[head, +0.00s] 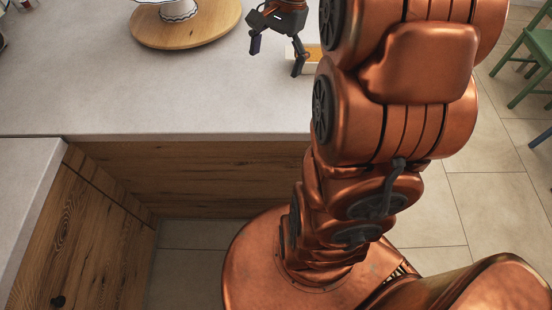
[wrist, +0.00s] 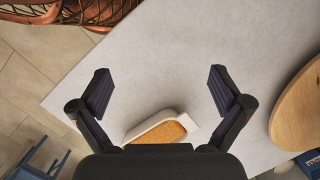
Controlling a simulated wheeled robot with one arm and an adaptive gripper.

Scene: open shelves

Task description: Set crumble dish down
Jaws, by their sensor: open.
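The crumble dish (head: 311,54) is a pale dish with an orange-brown filling. It appears to rest on the light grey counter (head: 200,100), partly hidden by my arm and one finger in the head view. In the wrist view the dish (wrist: 168,131) lies at the bottom middle, partly covered by the gripper body. My gripper (head: 276,57) is open above the counter, just left of the dish. In the wrist view the open gripper (wrist: 159,88) has only bare counter between its fingertips, with no visible hold on the dish.
A green chair (head: 530,60) is on the tiled floor at right. A lower-left counter section (head: 25,180) adjoins. The counter in front of the gripper is clear.

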